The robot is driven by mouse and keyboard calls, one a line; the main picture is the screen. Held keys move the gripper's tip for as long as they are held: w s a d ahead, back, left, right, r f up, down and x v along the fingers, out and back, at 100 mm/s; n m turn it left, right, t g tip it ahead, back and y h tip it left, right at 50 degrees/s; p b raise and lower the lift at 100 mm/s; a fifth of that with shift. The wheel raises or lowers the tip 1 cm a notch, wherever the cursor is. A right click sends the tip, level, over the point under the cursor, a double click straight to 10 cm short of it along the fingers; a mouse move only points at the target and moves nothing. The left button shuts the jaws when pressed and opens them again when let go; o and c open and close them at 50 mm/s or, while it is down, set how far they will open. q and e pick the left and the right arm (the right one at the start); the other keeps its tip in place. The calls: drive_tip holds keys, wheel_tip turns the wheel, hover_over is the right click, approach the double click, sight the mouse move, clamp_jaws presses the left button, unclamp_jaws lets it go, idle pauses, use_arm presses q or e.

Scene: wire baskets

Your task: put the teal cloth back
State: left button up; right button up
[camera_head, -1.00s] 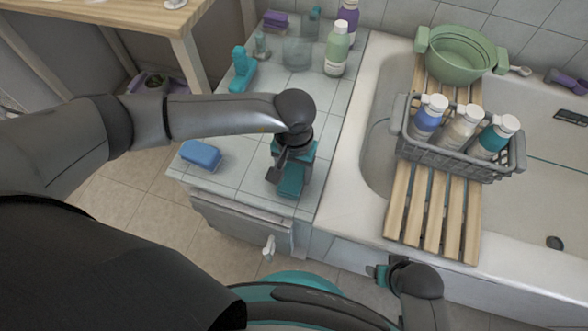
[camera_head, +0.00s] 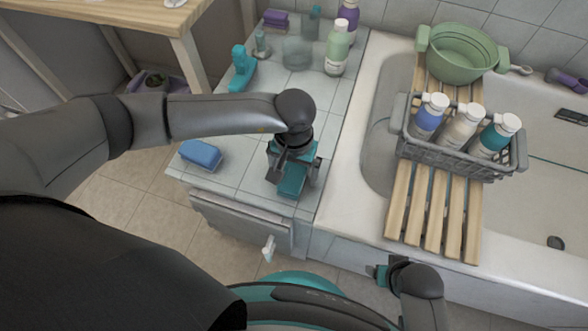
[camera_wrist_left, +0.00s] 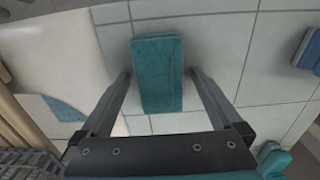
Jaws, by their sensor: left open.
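The teal cloth (camera_head: 291,181) is a small folded block near the front of the tiled counter (camera_head: 232,178). In the left wrist view the cloth (camera_wrist_left: 158,73) lies on the pale tiles between my fingers. My left gripper (camera_head: 294,170) points down over the cloth. Its jaws are open, one finger on each side, with a gap between each finger and the cloth in the left wrist view (camera_wrist_left: 159,76). My right gripper (camera_head: 382,272) is low beside the tub's front; its jaws are too unclear to read.
A blue sponge (camera_head: 201,154) lies left of the cloth. A teal spray-like bottle (camera_head: 242,68), a glass jar (camera_head: 297,52) and a green bottle (camera_head: 337,50) stand further back. A grey basket (camera_head: 455,160) of bottles and a green tub (camera_head: 459,57) sit on the bath's wooden rack (camera_head: 428,215).

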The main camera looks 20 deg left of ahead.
use_arm(q)
drive_tip(key=shift+r, duration=0.15)
idle(0.3)
drive_tip(key=shift+r+p, duration=2.95)
drive_tip(key=shift+r, duration=0.95)
wheel_tip(320, 180, up, 15)
drive_tip(key=p, duration=0.4)
drive_tip(key=shift+r, duration=0.1)
